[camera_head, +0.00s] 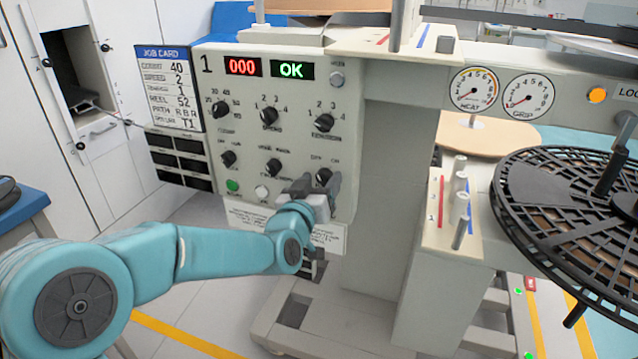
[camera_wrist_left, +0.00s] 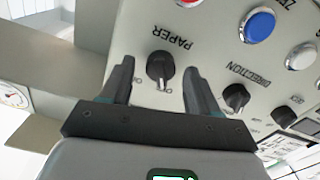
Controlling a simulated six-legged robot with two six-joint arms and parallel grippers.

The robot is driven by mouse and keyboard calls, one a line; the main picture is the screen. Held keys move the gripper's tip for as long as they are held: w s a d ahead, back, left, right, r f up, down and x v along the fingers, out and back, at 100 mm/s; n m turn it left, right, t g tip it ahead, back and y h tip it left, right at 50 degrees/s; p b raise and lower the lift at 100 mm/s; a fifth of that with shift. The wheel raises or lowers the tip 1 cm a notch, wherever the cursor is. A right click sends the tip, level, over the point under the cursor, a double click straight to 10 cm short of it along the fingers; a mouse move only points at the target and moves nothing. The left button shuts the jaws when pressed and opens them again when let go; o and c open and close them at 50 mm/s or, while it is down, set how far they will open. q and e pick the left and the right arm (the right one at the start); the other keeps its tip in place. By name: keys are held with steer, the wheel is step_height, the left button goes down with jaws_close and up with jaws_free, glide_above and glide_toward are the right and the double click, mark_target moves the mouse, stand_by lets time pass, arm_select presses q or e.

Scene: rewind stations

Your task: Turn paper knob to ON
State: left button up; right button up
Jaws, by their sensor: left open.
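The paper knob (camera_head: 323,175) is a black rotary knob at the lower right of the grey control panel (camera_head: 345,120). In the left wrist view the knob (camera_wrist_left: 160,68), beside the label PAPER, sits between my left fingers with a gap on each side. Its ridge points roughly toward the picture's bottom; I cannot tell surely which mark it meets. My left gripper (camera_head: 317,186) is open in front of the knob, its fingers (camera_wrist_left: 157,75) either side of it. In the head view the gripper partly hides the knob. My right gripper is not in view.
The direction knob (camera_wrist_left: 236,96) is close beside one finger in the wrist view. More knobs (camera_head: 268,115), a green button (camera_head: 232,186) and a white button (camera_head: 262,192) are on the panel. A black reel (camera_head: 560,205) stands at the right.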

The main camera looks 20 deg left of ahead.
arm_select(q)
steer(key=c, duration=1)
steer(key=shift+c, duration=0.2)
steer(key=shift+m, duration=0.4)
steer(key=m, duration=0.4)
steer(key=shift+m, duration=0.3)
steer(key=m, duration=0.6)
steer(key=shift+p, duration=0.35)
steer(key=shift+m, duration=0.4)
